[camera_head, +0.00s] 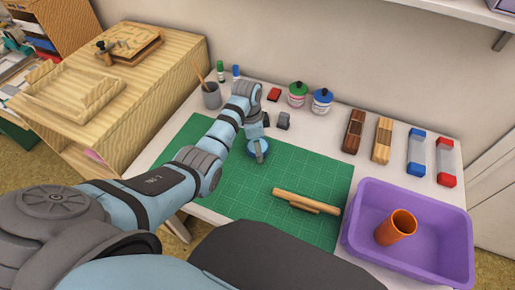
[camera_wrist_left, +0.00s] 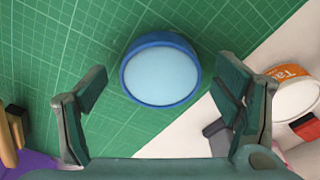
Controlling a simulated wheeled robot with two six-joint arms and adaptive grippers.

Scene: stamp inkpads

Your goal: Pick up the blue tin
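The blue tin (camera_wrist_left: 160,68) is round and low, with a darker blue rim and a pale blue top. It lies flat on the green cutting mat (camera_wrist_left: 45,50). In the head view the blue tin (camera_head: 250,147) is at the mat's far part, partly hidden by my left gripper (camera_head: 260,148). In the left wrist view my left gripper (camera_wrist_left: 162,88) is open and empty. Its fingers are spread wide to either side, with the tin between and slightly beyond the tips. I cannot see finger contact. My right gripper is not in view.
A grey block (camera_head: 284,121), a red pad (camera_head: 274,94) and jars with green (camera_head: 297,94) and blue (camera_head: 322,101) lids stand behind the tin. A wooden piece (camera_head: 306,202) lies on the mat. A purple bin (camera_head: 358,228) holding an orange cup (camera_head: 397,228) is at right.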

